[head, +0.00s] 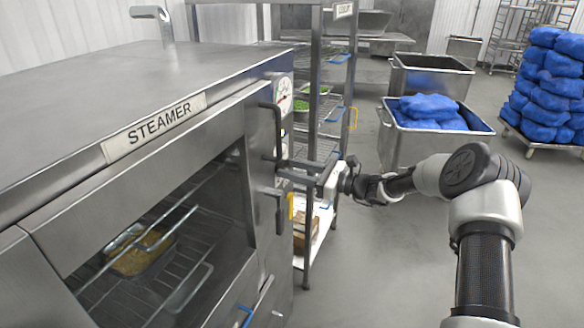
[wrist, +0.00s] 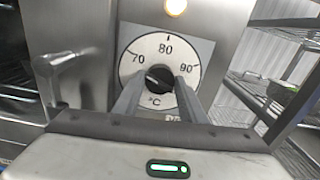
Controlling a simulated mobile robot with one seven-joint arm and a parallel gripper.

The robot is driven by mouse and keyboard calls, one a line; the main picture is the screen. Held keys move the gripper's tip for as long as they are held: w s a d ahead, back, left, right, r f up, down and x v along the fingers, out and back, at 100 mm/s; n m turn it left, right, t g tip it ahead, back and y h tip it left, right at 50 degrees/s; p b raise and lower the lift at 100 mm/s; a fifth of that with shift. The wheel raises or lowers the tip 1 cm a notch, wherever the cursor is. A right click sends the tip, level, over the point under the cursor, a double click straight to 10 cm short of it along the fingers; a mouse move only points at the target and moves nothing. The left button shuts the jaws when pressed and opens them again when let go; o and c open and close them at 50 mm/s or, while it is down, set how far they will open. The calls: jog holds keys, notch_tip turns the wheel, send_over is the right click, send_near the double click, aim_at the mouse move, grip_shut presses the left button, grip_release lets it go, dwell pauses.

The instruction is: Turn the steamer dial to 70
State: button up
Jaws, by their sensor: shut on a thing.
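The steamer (head: 95,85) stands at the left in the head view. Its dial (wrist: 143,51) is a white disc marked 70, 80 and 90 with °C, on the control panel in the wrist view. 80 is near the top, under a small black mark. The dark knob (wrist: 158,77) is at its centre, between my fingers; its exact pointing is hard to read. My gripper (wrist: 157,84) faces the dial, shut on the knob. In the head view my gripper (head: 287,167) reaches the steamer's side panel and hides the knob.
A round gauge (head: 284,97) sits higher on the panel. An orange lamp (wrist: 175,6) glows above the dial. A metal handle (wrist: 50,78) is left of it. A wire rack (head: 322,105) stands close behind my gripper. Bins with blue bags (head: 430,108) stand farther back; the floor between is clear.

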jog(key=shift+m, duration=0.5)
jog(key=o, duration=1)
jog(key=shift+d, duration=0.15)
jog(key=b+v, duration=0.1)
jog(key=v, duration=1.6)
jog(key=shift+s, duration=0.1)
jog(key=shift+r, duration=0.1)
